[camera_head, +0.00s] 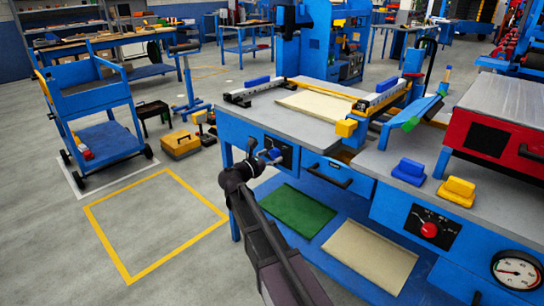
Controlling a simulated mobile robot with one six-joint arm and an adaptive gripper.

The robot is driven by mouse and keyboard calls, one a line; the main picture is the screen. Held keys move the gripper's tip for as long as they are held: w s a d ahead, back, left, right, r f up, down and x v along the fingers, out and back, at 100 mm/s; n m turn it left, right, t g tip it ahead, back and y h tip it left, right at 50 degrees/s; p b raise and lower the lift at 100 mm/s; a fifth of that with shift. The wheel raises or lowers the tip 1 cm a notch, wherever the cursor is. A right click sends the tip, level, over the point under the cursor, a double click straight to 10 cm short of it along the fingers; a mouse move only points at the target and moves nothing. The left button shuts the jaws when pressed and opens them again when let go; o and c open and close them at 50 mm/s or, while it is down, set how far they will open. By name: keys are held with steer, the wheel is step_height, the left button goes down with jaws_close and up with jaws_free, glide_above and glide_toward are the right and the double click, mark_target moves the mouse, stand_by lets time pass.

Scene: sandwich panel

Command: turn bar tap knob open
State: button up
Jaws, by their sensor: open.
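A black control panel (285,150) is on the front of the blue workbench, under its left end. A small blue piece (270,155), which looks like a bar-shaped knob, shows in front of it. My gripper (262,156) is right at this blue piece, with my dark arm reaching up from the bottom of the picture. The jaws are open, but the fingers are small and partly hidden, so I cannot tell whether they touch the piece. A second panel with a red knob (429,230) is further right, well apart from my gripper.
A round pressure gauge (517,271) is at the lower right. Blue (409,171) and yellow (457,191) blocks sit on the bench top. Drawers are right of the black panel. A lower shelf holds a green sheet (297,210) and a beige one (370,255).

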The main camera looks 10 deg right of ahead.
steer(key=shift+w+d, duration=0.1)
steer(key=shift+d, duration=0.05)
steer(key=c, duration=1.2)
steer(key=shift+o, duration=0.2)
